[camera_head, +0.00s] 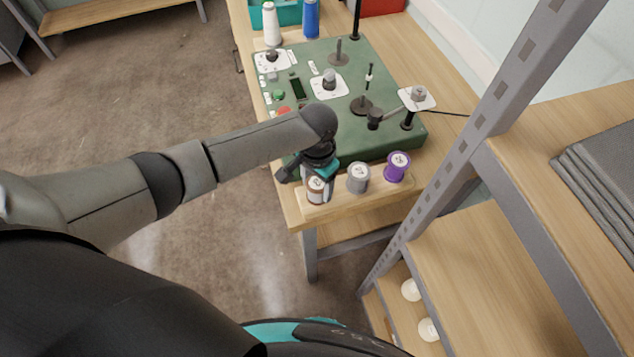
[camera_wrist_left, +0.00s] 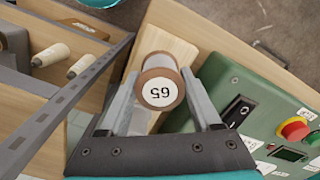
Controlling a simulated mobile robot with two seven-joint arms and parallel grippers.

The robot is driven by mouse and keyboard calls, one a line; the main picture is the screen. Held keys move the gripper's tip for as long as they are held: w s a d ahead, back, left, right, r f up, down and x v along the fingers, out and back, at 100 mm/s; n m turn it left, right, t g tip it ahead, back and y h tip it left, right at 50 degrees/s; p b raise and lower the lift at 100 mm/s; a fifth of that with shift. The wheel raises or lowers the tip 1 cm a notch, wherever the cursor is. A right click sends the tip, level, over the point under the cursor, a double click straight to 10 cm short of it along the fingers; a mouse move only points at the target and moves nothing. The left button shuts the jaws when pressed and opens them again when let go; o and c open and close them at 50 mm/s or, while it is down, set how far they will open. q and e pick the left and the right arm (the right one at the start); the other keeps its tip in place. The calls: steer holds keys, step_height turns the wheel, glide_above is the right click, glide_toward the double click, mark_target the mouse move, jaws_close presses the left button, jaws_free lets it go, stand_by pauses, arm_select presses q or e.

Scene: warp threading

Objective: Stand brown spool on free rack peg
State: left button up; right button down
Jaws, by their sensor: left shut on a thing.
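The brown spool (camera_head: 317,190) is upright, its top label facing up, over the left end of the wooden spool rack (camera_head: 345,205). My left gripper (camera_head: 318,168) comes down from above and is shut on it. In the left wrist view the brown spool (camera_wrist_left: 160,84) has a white label reading 65 and sits between the two grey fingers. The rack's pale wood (camera_wrist_left: 166,43) shows behind it. A peg under the spool is hidden, and I cannot tell whether the spool rests on the rack. My right gripper is not in view.
A grey spool (camera_head: 358,178) and a purple spool (camera_head: 397,166) stand on the rack to the right. The green machine (camera_head: 385,145) with spindles and buttons is right behind the rack. A metal shelf post (camera_head: 480,145) rises at the right. White and blue spools (camera_head: 311,18) stand at the back.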

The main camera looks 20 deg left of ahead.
arm_select(q)
steer(key=o, duration=1.2)
step_height(320, 180, up, 15)
steer(key=p, duration=0.1)
steer(key=shift+r+p, duration=0.15)
steer(key=shift+p, duration=0.25)
